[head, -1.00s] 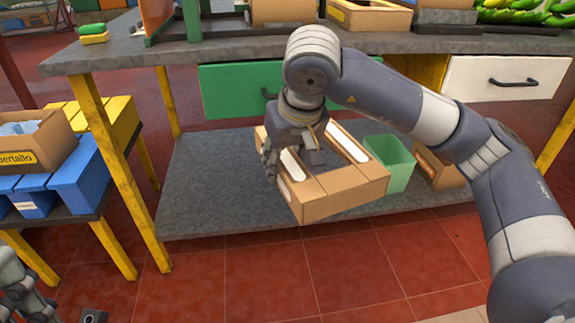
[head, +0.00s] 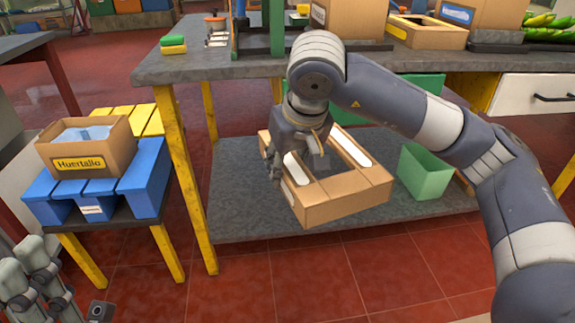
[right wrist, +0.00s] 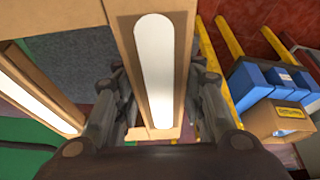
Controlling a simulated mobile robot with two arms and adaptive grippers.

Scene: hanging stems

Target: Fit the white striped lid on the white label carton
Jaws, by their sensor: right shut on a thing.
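The white striped lid (head: 345,197) is a brown cardboard frame with an open middle and white stripes on its bars. My right gripper (head: 296,165) is shut on one striped bar, and the lid hangs tilted in front of the bench's lower shelf. In the right wrist view the striped bar of the lid (right wrist: 155,70) lies between the fingers. A tall brown carton (head: 350,20) on the bench top shows a pale label at its left edge; I cannot tell if it is the white label carton. My left gripper (head: 35,275) is partly in view at the lower left, its jaws unclear.
A green bin (head: 427,172) stands on the lower shelf.

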